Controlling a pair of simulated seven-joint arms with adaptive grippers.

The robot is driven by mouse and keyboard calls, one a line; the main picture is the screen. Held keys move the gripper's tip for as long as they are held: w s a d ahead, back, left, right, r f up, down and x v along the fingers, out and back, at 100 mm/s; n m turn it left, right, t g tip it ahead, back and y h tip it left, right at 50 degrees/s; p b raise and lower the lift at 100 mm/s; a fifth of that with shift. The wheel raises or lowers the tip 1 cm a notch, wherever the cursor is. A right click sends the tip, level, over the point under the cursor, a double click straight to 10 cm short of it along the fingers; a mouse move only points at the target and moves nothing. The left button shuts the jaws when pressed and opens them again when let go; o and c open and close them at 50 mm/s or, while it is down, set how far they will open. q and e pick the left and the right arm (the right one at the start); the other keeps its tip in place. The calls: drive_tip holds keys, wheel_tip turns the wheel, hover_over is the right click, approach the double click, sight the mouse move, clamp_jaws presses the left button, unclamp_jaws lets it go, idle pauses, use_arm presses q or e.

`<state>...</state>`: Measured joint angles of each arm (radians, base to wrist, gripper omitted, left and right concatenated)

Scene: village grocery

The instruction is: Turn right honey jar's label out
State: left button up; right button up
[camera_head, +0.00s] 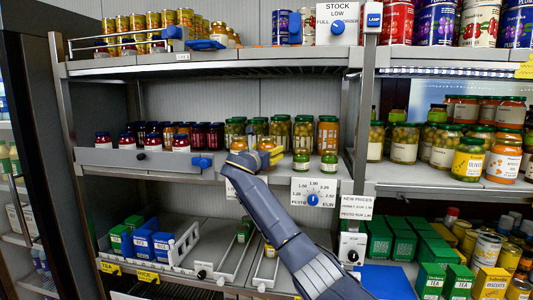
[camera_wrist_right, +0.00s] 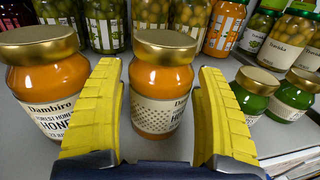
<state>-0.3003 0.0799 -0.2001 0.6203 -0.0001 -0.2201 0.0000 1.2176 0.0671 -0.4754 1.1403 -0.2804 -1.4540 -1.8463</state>
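The right honey jar (camera_wrist_right: 161,84), orange with a gold lid, stands upright on the shelf in the right wrist view. Its label is turned toward the right: a dotted part faces me and the printed "Dambi..." sits at the right edge. My right gripper (camera_wrist_right: 158,78) has its yellow fingers on either side of this jar, open, with a narrow gap at the left finger. In the head view my right arm reaches the middle shelf and partly hides the honey jars. My left gripper is not in view.
Two small green jars (camera_wrist_right: 253,92) stand close to the right finger. Taller olive jars (camera_wrist_right: 102,24) and an orange jar (camera_wrist_right: 224,26) stand behind.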

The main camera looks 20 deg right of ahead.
drive_tip(key=shift+o, duration=1.2)
drive_tip(key=shift+f, duration=0.15)
